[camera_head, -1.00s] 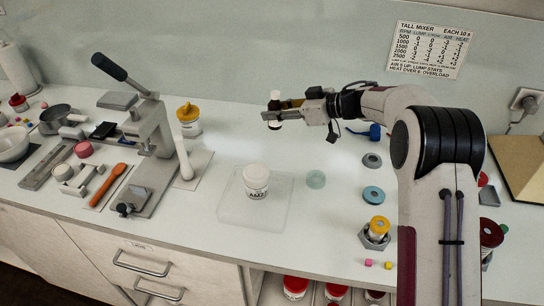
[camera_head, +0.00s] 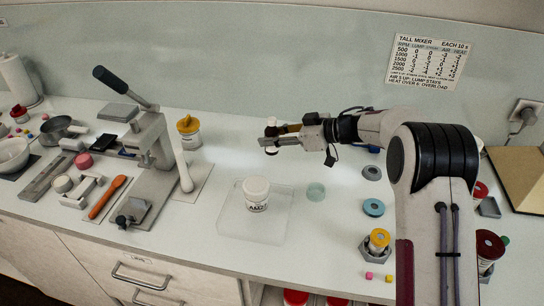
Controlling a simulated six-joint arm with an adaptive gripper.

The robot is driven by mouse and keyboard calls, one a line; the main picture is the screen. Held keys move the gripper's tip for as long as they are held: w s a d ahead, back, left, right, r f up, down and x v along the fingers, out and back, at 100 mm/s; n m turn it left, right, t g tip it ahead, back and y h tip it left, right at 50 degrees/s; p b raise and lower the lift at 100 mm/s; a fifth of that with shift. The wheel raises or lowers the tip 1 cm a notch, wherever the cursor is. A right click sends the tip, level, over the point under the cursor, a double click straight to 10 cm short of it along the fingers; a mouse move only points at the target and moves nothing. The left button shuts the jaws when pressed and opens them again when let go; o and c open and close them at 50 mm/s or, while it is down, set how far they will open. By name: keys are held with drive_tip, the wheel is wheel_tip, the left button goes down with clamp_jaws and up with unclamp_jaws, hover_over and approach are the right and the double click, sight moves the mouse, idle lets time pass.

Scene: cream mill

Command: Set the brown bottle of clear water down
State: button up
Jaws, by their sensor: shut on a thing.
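The bottle's lower end shows just below the fingers. I cannot tell whether its base touches the counter or hangs a little above it. The water inside cannot be made out.
A white jar (camera_head: 256,195) stands on a clear square plate (camera_head: 226,228) in front. A pale green disc (camera_head: 316,191) lies to its right. Bare counter surrounds the bottle.

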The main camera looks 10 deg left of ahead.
sight(272, 154)
drive_tip(key=shift+f, duration=1.4)
drive_tip(key=shift+f, duration=0.1)
drive_tip(key=shift+f, duration=1.8)
drive_tip(key=shift+f, duration=0.15)
drive_tip(key=o, duration=1.2)
drive_tip(key=shift+o, duration=0.2)
drive_tip(key=shift+r, duration=0.2)
drive_tip(key=v, duration=1.2)
